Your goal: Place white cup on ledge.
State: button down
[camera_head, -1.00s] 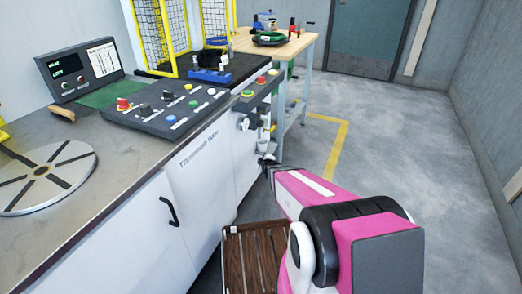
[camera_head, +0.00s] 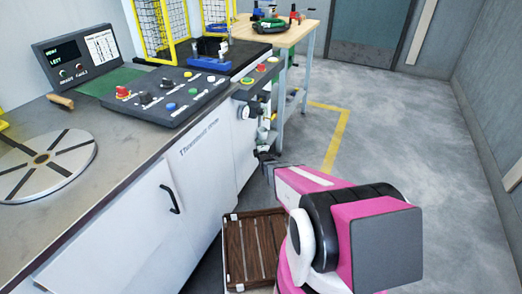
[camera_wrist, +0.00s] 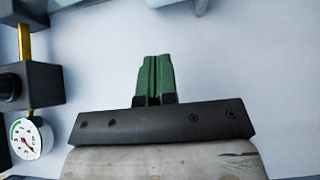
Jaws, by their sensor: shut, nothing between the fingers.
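I cannot make out a white cup in either view. No ledge can be told for sure; the grey worktop (camera_head: 95,150) of the white cabinet has a front edge on the left of the head view. My gripper (camera_head: 262,155) is beside the cabinet's right end, below the worktop level, and small and partly hidden by dark fittings. In the wrist view its green fingers (camera_wrist: 152,78) are pressed together with nothing between them, in front of a pale, plain surface.
A pressure gauge (camera_wrist: 32,138) and black valve fitting (camera_wrist: 30,87) are left of my fingers. A button panel (camera_head: 160,96) and round slotted disc (camera_head: 42,165) are on the worktop. A slatted wooden crate (camera_head: 252,250) is low by my arm. Floor (camera_head: 415,130) at right is clear.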

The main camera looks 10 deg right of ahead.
aim_at(264, 134)
jog(key=w, duration=0.2)
jog(key=w+d, duration=0.1)
jog(key=w, duration=0.4)
jog(key=shift+d, duration=0.35)
jog(key=shift+w+d, duration=0.25)
jog(key=shift+d, duration=0.05)
jog(key=shift+w, duration=0.1)
jog(key=shift+w+d, duration=1.05)
jog(key=shift+w, duration=0.1)
jog(key=shift+s, duration=0.15)
